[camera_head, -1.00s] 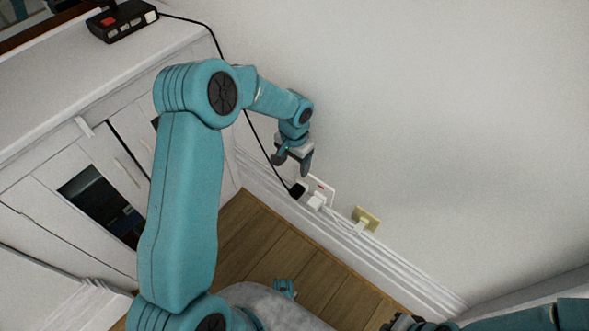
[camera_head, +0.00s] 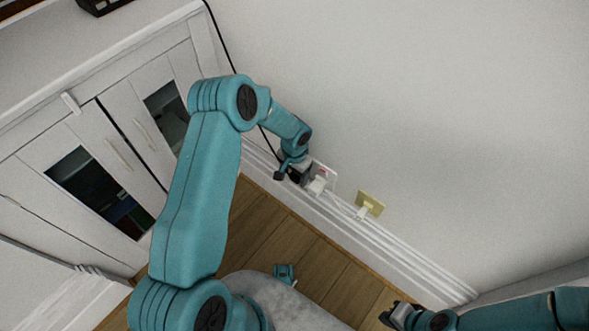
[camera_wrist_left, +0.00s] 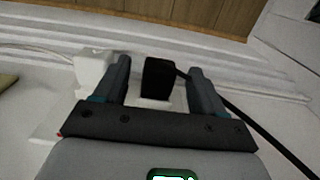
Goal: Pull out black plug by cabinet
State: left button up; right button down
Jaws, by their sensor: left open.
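The black plug (camera_wrist_left: 158,79) sits in the white wall socket, with its black cord (camera_wrist_left: 262,133) leading off to the lower right in the left wrist view. My left gripper (camera_wrist_left: 160,80) is open, with one finger on each side of the plug. Gaps show between the plug and both fingers. In the head view my left gripper (camera_head: 290,172) is at the socket plate (camera_head: 325,172) and mostly hides the plug. My right gripper (camera_head: 390,314) is at the bottom right, away from the wall; its finger opening is too small to judge.
A white plug (camera_head: 318,186) sits close beside the black one. A yellowish outlet (camera_head: 370,204) with another white plug is farther right. The white cabinet (camera_head: 90,130) stands at left. The wooden floor (camera_head: 300,243) below the skirting is mostly clear.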

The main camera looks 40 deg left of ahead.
pick_arm(q)
jog(key=c, duration=1.2)
jog(key=shift+o, duration=0.2)
jog(key=shift+s, duration=0.2)
jog(key=shift+s+a+b, duration=0.2)
jog(key=shift+s+b, duration=0.4)
jog(key=shift+s, duration=1.5)
